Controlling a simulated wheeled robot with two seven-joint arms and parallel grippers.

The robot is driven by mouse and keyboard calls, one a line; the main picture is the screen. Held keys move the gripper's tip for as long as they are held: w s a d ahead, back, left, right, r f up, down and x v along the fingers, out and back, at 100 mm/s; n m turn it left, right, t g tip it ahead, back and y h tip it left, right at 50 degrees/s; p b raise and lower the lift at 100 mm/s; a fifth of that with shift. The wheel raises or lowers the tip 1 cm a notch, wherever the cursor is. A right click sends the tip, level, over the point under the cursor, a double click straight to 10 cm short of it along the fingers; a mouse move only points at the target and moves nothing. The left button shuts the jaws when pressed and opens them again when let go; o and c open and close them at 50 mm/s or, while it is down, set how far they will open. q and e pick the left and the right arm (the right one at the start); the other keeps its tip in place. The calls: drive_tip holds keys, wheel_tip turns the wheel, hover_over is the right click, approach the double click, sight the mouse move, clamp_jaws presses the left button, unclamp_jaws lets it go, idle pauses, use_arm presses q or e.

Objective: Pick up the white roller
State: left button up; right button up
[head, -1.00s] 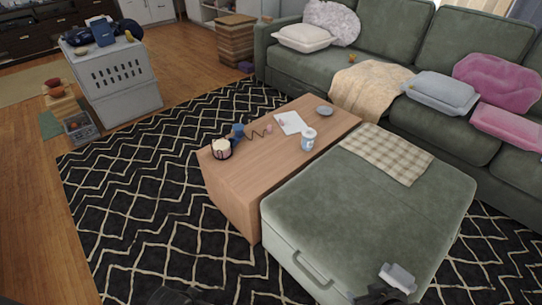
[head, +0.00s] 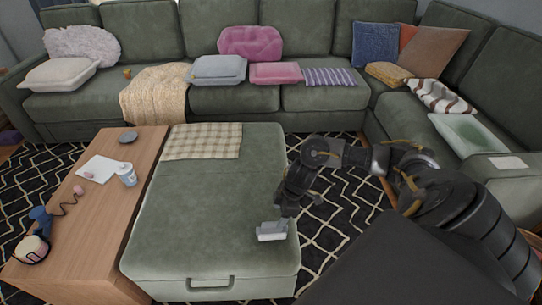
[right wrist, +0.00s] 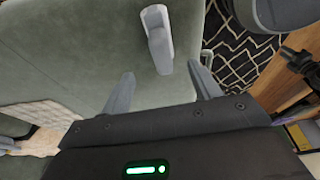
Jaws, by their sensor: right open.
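The white roller (head: 271,232) lies on the green ottoman (head: 205,220), near its front right corner. It has a pale cylinder-like part and a greyer part behind it. In the right wrist view the pale grey-white roller (right wrist: 157,38) lies on the ottoman's top, beyond my fingertips. My right gripper (head: 287,208) hangs just above and beside the roller in the head view. In the right wrist view its two fingers (right wrist: 163,88) are spread apart with nothing between them. My left gripper is out of view.
A wooden coffee table (head: 105,215) stands against the ottoman's left side, with a white cup (head: 126,175), paper and a blue item. The green sofa (head: 235,98) wraps the back and right. The ottoman's middle is clear.

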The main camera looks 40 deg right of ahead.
sight(274, 223)
drive_tip(key=b+x, duration=0.1)
drive_tip(key=x, duration=0.4)
drive_tip(key=shift+f, duration=0.1)
drive_tip(key=shift+b+x, duration=0.9)
drive_tip(key=shift+x, duration=1.75)
drive_tip(key=shift+a+f, duration=0.1)
drive_tip(key=shift+f, duration=0.1)
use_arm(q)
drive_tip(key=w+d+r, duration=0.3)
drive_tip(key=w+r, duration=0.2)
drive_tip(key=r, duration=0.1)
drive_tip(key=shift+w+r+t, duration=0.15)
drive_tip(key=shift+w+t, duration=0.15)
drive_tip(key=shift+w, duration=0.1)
use_arm(e)
drive_tip(key=c, duration=1.1)
drive_tip(key=shift+r, duration=0.15)
